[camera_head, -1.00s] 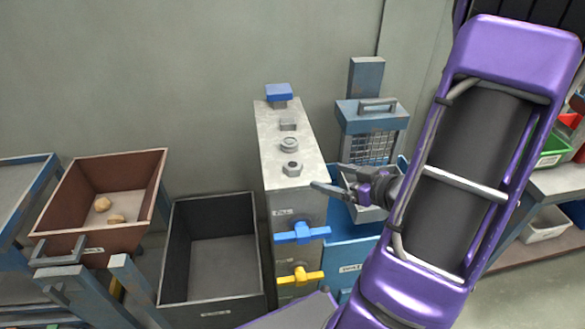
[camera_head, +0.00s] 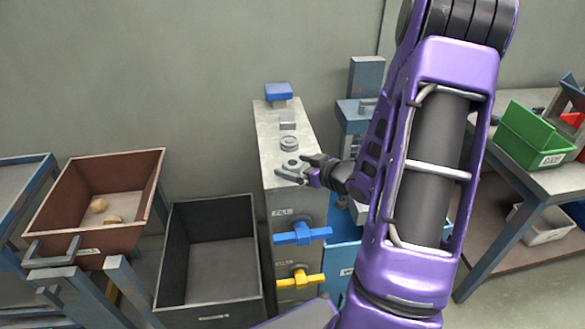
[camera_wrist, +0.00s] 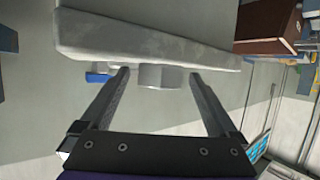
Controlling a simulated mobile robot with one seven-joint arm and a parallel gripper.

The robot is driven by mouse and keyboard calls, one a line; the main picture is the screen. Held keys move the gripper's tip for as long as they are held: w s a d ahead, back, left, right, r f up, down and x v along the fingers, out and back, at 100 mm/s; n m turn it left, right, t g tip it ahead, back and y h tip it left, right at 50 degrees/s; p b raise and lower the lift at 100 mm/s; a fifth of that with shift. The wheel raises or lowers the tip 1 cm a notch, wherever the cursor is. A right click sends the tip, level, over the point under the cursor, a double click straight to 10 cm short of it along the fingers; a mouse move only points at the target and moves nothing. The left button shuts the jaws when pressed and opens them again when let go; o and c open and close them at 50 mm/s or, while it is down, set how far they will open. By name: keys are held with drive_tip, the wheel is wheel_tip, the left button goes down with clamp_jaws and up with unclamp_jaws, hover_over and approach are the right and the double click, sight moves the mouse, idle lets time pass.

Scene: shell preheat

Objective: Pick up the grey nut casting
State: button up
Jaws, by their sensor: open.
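The grey nut casting (camera_head: 291,165) sits at the near end of the top of a tall grey cabinet (camera_head: 266,133). My gripper (camera_head: 298,168) has come in from the right, and its fingers reach one on each side of the nut. In the wrist view the nut (camera_wrist: 162,76) shows between the tips of my open gripper (camera_wrist: 155,82), with a gap visible on both sides. The nut rests on the cabinet top; my fingers partly cover it in the head view.
Behind the nut on the cabinet stand a round grey piece (camera_head: 289,144), a small grey block (camera_head: 288,126) and a blue-topped block (camera_head: 278,93). Blue (camera_head: 302,233) and yellow (camera_head: 299,278) valve handles stick out in front. A dark bin (camera_head: 211,255) stands left.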

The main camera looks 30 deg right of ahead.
clamp_jaws()
drive_tip(key=shift+w, duration=0.1)
idle(0.4)
drive_tip(key=shift+r, duration=0.15)
